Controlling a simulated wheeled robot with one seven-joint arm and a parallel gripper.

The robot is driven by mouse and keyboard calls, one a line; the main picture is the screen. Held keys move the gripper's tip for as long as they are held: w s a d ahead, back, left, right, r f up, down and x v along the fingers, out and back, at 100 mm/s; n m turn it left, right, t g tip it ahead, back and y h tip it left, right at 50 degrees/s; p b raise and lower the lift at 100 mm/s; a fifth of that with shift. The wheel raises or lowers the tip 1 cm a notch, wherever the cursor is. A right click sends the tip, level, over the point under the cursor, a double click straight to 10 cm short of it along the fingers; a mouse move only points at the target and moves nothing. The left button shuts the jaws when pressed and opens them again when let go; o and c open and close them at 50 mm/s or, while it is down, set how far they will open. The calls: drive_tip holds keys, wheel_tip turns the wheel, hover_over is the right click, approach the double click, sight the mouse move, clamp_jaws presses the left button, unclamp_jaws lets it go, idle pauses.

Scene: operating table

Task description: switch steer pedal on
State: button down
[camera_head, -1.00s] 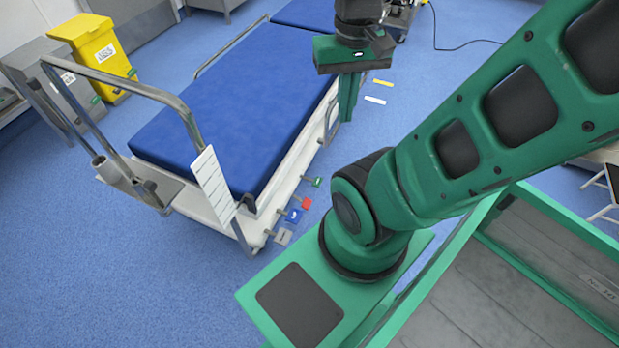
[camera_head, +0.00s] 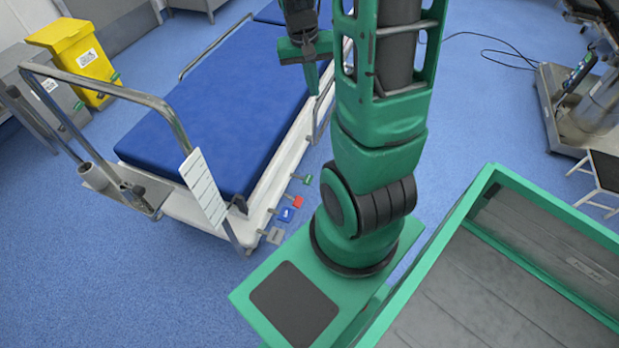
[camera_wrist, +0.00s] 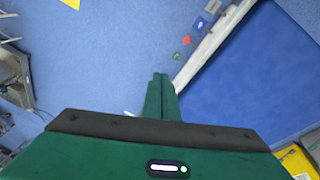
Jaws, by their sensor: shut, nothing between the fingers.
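The bed-like operating table has a blue mattress (camera_head: 215,120). Several small pedals stick out low along its right side: a grey one (camera_head: 274,236), a blue one (camera_head: 286,214), a red one (camera_head: 298,201) and a green one (camera_head: 307,180). In the wrist view the green pedal (camera_wrist: 177,55), red pedal (camera_wrist: 186,41) and blue pedal (camera_wrist: 200,24) lie beyond the fingertips. Their markings are too small to read. My gripper (camera_head: 313,92) is shut and empty beside the table's right side, farther back than the pedals. Its closed fingers (camera_wrist: 160,78) point down, apart from the pedals.
A metal rail (camera_head: 110,90) with a white label panel (camera_head: 203,188) stands at the table's near end. A yellow bin (camera_head: 75,55) is at the back left. Equipment on a wheeled base (camera_head: 575,110) stands at the right, with a cable on the floor. The blue floor (camera_head: 100,280) is clear at the front left.

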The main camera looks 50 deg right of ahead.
drive_tip(key=w+d+f+m, duration=0.1)
drive_tip(key=w+d+f, duration=0.25)
drive_tip(key=f, duration=0.65)
drive_tip(key=w+d+f+m, duration=0.15)
drive_tip(key=w+f, duration=0.25)
drive_tip(key=f, duration=0.5)
drive_tip(key=w+d+f, duration=0.3)
drive_tip(key=f, duration=0.7)
wheel_tip(320, 180, down, 13)
drive_tip(key=m+t, duration=0.1)
drive_tip(key=m, duration=0.1)
drive_tip(key=shift+s+a+f+h, duration=0.15)
drive_tip(key=shift+a+f+h, duration=0.05)
drive_tip(key=shift+a+h, duration=0.2)
approach(310, 179)
drive_tip(key=x, duration=0.5)
drive_tip(key=shift+s+d, duration=0.15)
drive_tip(key=shift+d, duration=0.1)
drive_tip(key=shift+f, duration=0.6)
